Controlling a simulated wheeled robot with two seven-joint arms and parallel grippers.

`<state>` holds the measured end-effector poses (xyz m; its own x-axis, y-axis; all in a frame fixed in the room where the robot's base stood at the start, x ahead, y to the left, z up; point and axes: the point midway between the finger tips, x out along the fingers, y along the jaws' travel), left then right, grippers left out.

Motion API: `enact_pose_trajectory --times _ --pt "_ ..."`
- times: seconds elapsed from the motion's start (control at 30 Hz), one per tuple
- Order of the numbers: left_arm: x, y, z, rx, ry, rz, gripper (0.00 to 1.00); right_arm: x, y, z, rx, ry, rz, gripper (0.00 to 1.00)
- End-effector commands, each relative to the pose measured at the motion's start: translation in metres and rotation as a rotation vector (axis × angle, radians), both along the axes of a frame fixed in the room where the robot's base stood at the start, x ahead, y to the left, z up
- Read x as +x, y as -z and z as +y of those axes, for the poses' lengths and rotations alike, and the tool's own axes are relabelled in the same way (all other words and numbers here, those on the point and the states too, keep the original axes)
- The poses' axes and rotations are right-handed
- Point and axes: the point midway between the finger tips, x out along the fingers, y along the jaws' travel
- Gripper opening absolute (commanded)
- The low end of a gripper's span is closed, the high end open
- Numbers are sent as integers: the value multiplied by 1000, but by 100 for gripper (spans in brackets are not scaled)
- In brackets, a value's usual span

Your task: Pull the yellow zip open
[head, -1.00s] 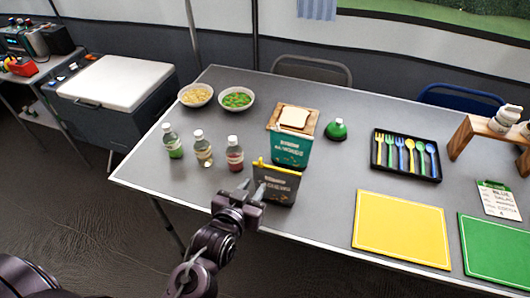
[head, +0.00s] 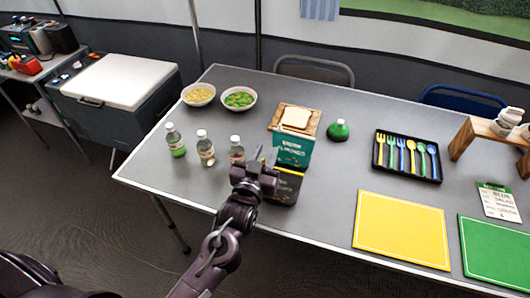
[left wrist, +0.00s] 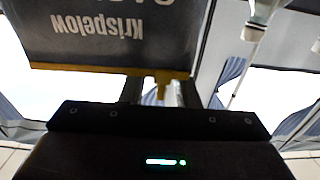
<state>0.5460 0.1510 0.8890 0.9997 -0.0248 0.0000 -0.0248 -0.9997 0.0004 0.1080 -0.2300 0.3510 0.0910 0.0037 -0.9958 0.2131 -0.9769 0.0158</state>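The dark pouch (head: 286,187) stands near the table's front edge, partly hidden behind my left gripper (head: 267,155) in the head view. In the left wrist view the pouch (left wrist: 105,30) appears upside down with pale lettering. Its yellow zip (left wrist: 100,69) runs along its edge, with a small yellow pull (left wrist: 188,92) sticking out from it. The left fingers (left wrist: 168,90) are apart, and the pull shows between them, nearer one finger. I cannot tell whether a finger touches it. My right gripper is in neither view.
Small bottles (head: 205,150) stand to the left, one close behind my gripper. A yellow mat (head: 402,229) lies to the right. Bare table lies between mat and pouch.

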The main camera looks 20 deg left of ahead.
Motion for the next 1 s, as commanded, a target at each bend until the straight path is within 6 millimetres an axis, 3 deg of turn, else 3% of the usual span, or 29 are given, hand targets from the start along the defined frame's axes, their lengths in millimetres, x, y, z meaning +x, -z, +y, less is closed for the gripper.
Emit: enact_pose_trajectory --times 0.23,0.47,0.83,1.0 --pt "1 0 0 0 0 0 28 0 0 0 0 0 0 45" --pt "1 0 0 0 0 0 0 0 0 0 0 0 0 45" --pt "1 0 -3 -2 0 1 0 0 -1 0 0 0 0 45" --pt "0 0 -37 -6 1 3 0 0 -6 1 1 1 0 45"
